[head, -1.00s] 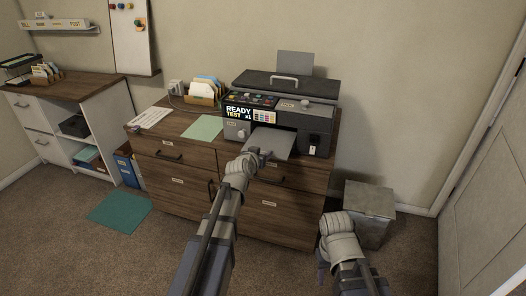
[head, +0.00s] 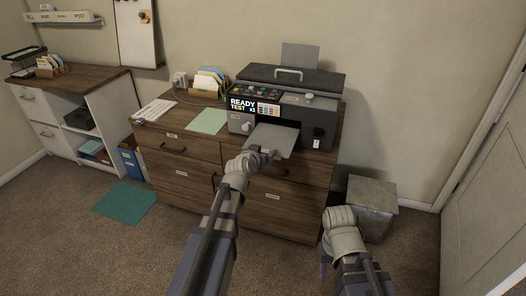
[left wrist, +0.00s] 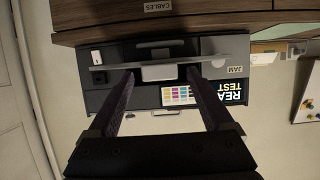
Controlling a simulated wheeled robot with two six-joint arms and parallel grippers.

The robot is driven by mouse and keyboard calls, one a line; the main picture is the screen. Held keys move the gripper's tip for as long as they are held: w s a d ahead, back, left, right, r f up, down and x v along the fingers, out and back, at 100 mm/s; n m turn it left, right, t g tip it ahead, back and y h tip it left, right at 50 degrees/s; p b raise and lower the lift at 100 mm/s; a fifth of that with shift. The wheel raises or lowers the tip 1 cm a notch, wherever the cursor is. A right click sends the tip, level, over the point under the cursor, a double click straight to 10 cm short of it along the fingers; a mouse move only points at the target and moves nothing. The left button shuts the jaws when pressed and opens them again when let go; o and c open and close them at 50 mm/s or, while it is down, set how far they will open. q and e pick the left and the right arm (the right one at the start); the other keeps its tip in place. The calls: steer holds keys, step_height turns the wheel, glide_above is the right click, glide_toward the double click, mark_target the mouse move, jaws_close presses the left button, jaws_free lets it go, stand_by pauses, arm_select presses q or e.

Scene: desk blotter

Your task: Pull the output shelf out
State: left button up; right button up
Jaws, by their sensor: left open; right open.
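The output shelf (head: 272,140) is a flat grey plate sticking out of the front of the dark printer (head: 290,98). My left gripper (head: 268,154) is at the shelf's front edge in the head view. In the left wrist view the printer (left wrist: 122,99) appears upside down. The two fingers of my left gripper (left wrist: 162,76) are apart there, with a grey plate edge and a lighter block between or beyond their tips. I cannot tell whether they touch the shelf. My right gripper (head: 324,264) hangs low in front of the cabinet, mostly hidden by its arm, away from the shelf.
The printer stands on a wooden cabinet (head: 190,188) with drawers. A green sheet (head: 207,121) and a file holder (head: 208,84) lie left of it. A grey bin (head: 372,205) stands on the floor at right. A white door (head: 490,190) is at the far right.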

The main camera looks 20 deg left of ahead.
arm_select(q)
steer(key=p+v, duration=0.3)
steer(key=v, duration=0.5)
steer(key=shift+w, duration=0.1)
stand_by(0.3)
